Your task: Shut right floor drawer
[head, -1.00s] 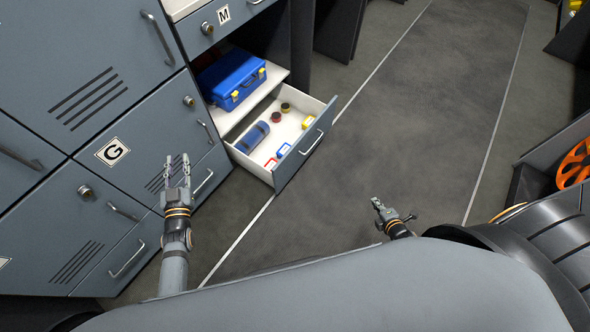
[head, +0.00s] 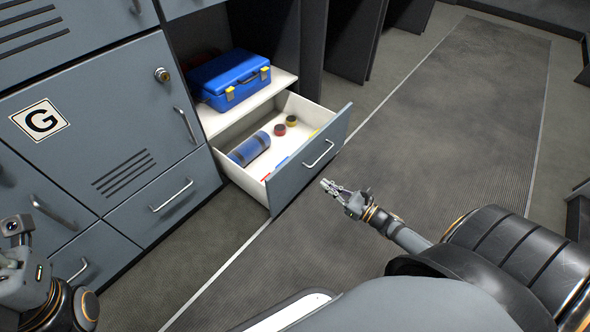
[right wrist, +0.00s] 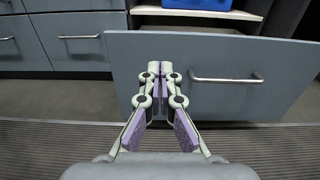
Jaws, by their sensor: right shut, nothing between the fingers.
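The right floor drawer (head: 309,162) is pulled out at floor level, with a grey front, a white inside and a silver bar handle (head: 318,154). In the head view my right gripper (head: 326,186) is shut and empty, in front of the drawer front and just below its handle. In the right wrist view the shut fingers (right wrist: 160,72) point at the drawer front (right wrist: 225,105), left of the handle (right wrist: 226,80). I cannot tell whether they touch it. My left arm (head: 30,270) shows at the lower left; its fingers are not seen.
The drawer holds a blue cylinder (head: 249,148) and small round items (head: 279,130). A blue case (head: 228,80) sits on the shelf above. Grey cabinets, one marked G (head: 40,121), stand on the left. The floor (head: 430,130) to the right is clear.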

